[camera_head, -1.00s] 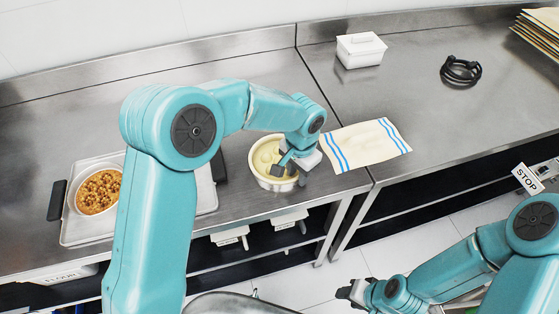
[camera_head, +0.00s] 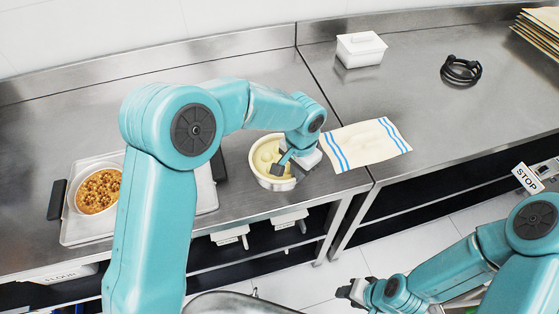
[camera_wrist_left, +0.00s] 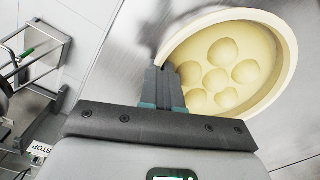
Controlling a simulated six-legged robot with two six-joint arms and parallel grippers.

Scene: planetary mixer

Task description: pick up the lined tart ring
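The lined tart ring (camera_head: 258,180) is a round, pale ring with yellowish dough inside, near the counter's front edge. In the left wrist view the lined tart ring (camera_wrist_left: 285,60) shows several round shapes in its dough. My left gripper (camera_head: 283,167) is at its right-hand rim, with one dark finger inside the ring. In the left wrist view the left gripper's fingers (camera_wrist_left: 163,82) are close together across the rim and look shut on it. The ring appears to rest on the counter. My right gripper (camera_head: 350,292) is low at the front, away from the counter; its opening is unclear.
A brown nut-topped tart (camera_head: 98,191) sits on a metal tray (camera_head: 75,236) at left, partly behind my left arm. A striped cloth (camera_head: 365,143) lies right of the ring. Bare counter lies behind.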

